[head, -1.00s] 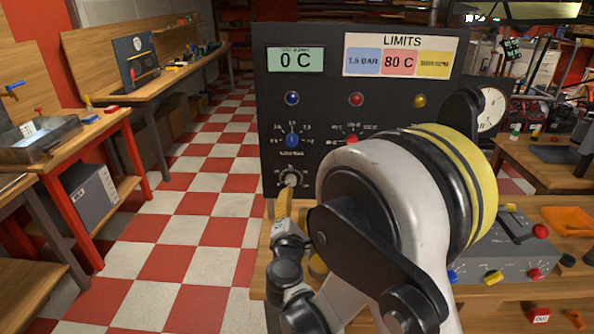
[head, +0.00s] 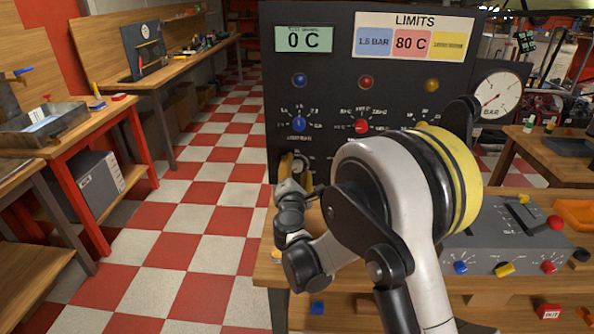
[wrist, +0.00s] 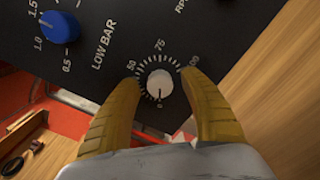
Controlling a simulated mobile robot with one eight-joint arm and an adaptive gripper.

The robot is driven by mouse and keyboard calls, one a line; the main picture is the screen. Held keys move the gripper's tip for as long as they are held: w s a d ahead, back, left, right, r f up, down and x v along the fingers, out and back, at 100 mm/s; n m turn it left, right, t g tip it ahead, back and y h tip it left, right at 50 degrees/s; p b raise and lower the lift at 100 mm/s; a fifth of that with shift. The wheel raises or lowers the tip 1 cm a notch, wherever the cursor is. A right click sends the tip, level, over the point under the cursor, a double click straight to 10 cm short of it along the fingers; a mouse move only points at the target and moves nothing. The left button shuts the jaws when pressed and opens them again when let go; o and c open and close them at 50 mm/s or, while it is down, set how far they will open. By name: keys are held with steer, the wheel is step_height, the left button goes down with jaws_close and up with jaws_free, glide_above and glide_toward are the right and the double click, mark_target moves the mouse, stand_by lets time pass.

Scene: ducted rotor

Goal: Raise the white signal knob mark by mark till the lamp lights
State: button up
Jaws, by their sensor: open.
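The white signal knob (wrist: 160,83) sits in a dial ring with marks, 50, 75 and 100 among the readable ones. A dark line on the knob points towards the bottom of the ring in the wrist view. My gripper (wrist: 160,79) is open, its yellow fingers on either side of the knob with gaps showing. In the head view my gripper (head: 293,166) is at the panel's lower left and mostly hides the knob. The blue lamp (head: 299,80), red lamp (head: 366,82) and yellow lamp (head: 432,85) look dark.
A blue knob (head: 299,124) marked LOW BAR and a red knob (head: 361,126) sit above on the black panel (head: 335,60). The display (head: 303,39) reads 0 C. A grey control box (head: 500,240) stands at right on the wooden bench (head: 262,248).

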jaws_close()
steer(key=shift+m, duration=0.3)
steer(key=m, duration=0.3)
steer(key=shift+m+b, duration=0.35)
steer(key=shift+m, duration=1.35)
jaws_free()
